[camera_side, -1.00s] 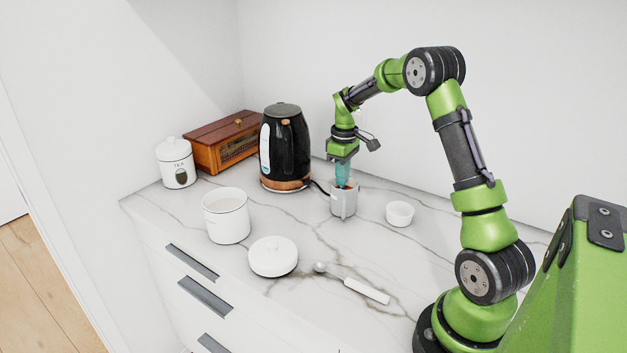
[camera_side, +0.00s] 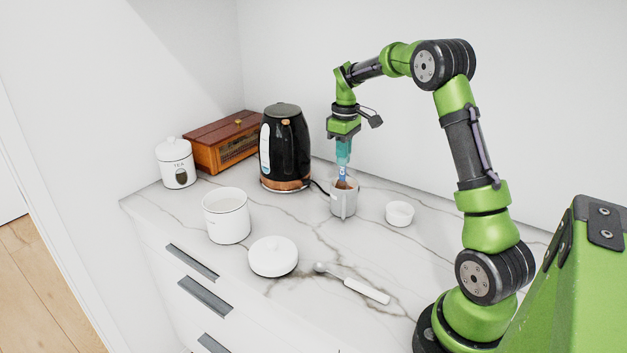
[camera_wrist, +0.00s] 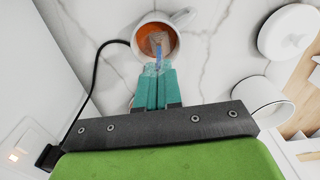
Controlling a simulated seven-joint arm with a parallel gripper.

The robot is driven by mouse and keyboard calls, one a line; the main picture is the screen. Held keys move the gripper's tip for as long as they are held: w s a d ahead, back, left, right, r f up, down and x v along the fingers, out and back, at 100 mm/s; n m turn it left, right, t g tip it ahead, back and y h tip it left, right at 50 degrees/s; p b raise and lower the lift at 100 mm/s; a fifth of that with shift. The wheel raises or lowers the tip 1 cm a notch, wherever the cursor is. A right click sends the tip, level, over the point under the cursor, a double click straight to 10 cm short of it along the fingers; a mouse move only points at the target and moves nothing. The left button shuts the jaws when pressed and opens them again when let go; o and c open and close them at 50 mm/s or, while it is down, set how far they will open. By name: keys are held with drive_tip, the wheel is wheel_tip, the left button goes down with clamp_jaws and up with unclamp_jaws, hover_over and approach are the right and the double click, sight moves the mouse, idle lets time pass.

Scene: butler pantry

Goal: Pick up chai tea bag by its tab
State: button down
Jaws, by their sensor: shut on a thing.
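My gripper (camera_side: 343,162) is shut on the chai tea bag's blue tab (camera_side: 343,174), above the grey cup (camera_side: 342,207). In the wrist view, the teal fingertips of my gripper (camera_wrist: 157,70) are together at the blue tab (camera_wrist: 160,59). The pale tea bag (camera_wrist: 158,42) shows beyond the tab, over the cup's mouth. The cup (camera_wrist: 175,24) holds amber-brown liquid. I cannot tell whether the bag's lower end still touches the liquid. The fingertips hide part of the tab.
A black kettle (camera_side: 286,145) stands close left of the cup, its cord running behind. A small white bowl (camera_side: 399,213) is at right. A white pot (camera_side: 226,216), round lid (camera_side: 273,256), spoon (camera_side: 353,283), tea canister (camera_side: 176,163) and wooden box (camera_side: 223,141) stand on the marble counter.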

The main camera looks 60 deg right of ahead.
drive_tip(key=shift+r, duration=0.1)
drive_tip(key=shift+r, duration=2.45)
